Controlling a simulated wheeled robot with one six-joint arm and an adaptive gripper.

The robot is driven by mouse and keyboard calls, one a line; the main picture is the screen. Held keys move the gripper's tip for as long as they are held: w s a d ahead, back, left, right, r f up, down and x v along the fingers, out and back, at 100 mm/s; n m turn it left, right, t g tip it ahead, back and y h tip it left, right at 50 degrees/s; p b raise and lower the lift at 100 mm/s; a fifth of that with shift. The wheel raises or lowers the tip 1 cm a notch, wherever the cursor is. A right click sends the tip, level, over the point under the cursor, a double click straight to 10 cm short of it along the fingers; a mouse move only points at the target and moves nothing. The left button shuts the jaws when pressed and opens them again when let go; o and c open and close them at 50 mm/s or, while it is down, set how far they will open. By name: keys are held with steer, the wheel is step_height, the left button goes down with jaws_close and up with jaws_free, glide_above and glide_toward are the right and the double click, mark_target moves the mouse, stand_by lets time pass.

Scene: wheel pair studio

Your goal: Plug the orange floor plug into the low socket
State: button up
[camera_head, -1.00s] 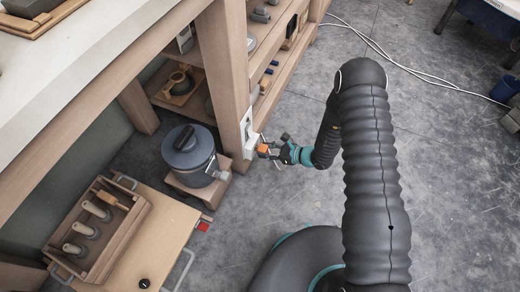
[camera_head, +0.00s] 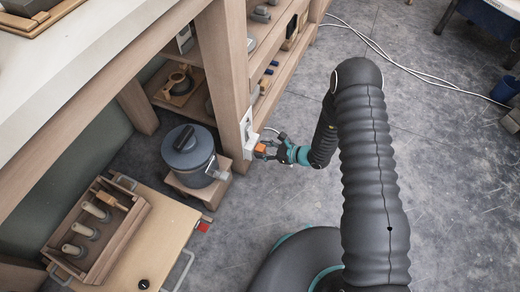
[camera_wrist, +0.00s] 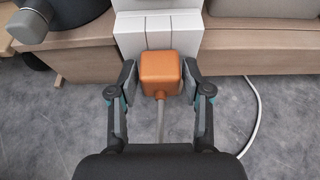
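The orange plug (camera_wrist: 161,73) is a boxy block in front of the lower middle of a white socket unit (camera_wrist: 158,33). Its grey cord runs down toward my gripper in the wrist view. My gripper (camera_wrist: 160,80) has one finger pad on each side of the plug, close against its sides, and looks shut on it. In the head view the plug (camera_head: 260,150) is at the foot of the wooden post, beside the white socket unit (camera_head: 246,127). The plug hides the socket face behind it, so I cannot tell whether its pins are inside.
A grey lidded pot (camera_head: 187,151) on a wooden stand is left of the post. A wooden cart (camera_head: 178,222) with a tool tray is at lower left. A white cable (camera_wrist: 254,122) lies on the floor at right. Open floor (camera_head: 450,150) is to the right.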

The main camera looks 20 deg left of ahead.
steer(key=shift+o, duration=0.6)
steer(key=v, duration=1.2)
